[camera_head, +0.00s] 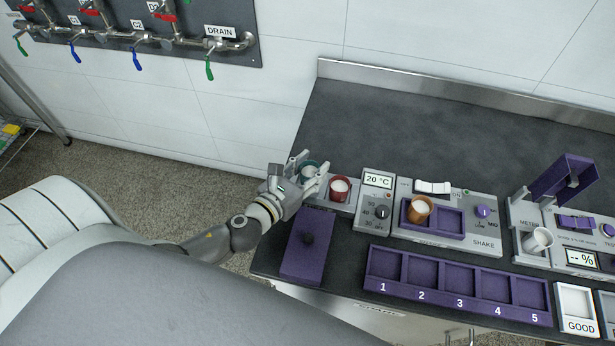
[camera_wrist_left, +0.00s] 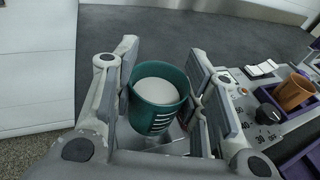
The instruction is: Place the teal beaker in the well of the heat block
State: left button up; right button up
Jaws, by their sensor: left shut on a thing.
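The teal beaker (camera_head: 308,168) holds white contents and is between the fingers of my left gripper (camera_head: 311,172), which is shut on it. In the left wrist view the teal beaker (camera_wrist_left: 158,108) looks upright between the two finger pads (camera_wrist_left: 164,72). It is at the left end of the grey heat block (camera_head: 371,204), which has a 20 °C display and a dial. A red beaker (camera_head: 340,187) stands on the block just right of the teal one. The well beneath the teal beaker is hidden; I cannot tell whether the beaker touches it. My right gripper is out of view.
An orange beaker (camera_head: 418,208) sits in the shaker's purple tray. A purple block with a knob (camera_head: 304,262) lies in front of the heat block, beside a numbered purple rack (camera_head: 458,298). A meter (camera_head: 535,262) stands right. The counter behind (camera_head: 420,125) is clear.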

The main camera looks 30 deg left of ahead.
aim_at(302, 182)
pick_arm(q)
jog(key=f, duration=0.1)
jog(key=f+b, duration=0.1)
jog(key=f, duration=0.1)
jog(key=shift+w+a+f, duration=0.15)
jog(key=shift+a+f, duration=0.1)
jog(key=shift+a, duration=0.15)
jog(key=shift+f, duration=0.25)
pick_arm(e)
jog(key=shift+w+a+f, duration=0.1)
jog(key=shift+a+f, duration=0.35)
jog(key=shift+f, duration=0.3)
pick_arm(q)
jog(key=shift+f+b, duration=0.1)
jog(key=shift+b, duration=0.2)
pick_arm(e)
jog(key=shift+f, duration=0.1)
pick_arm(q)
jog(key=o, duration=0.7)
jog(key=shift+f, duration=0.1)
jog(key=shift+c, duration=0.2)
jog(key=o, duration=0.5)
jog(key=shift+c, duration=0.2)
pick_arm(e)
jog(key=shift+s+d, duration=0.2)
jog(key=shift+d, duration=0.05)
pick_arm(q)
jog(key=shift+r, duration=0.25)
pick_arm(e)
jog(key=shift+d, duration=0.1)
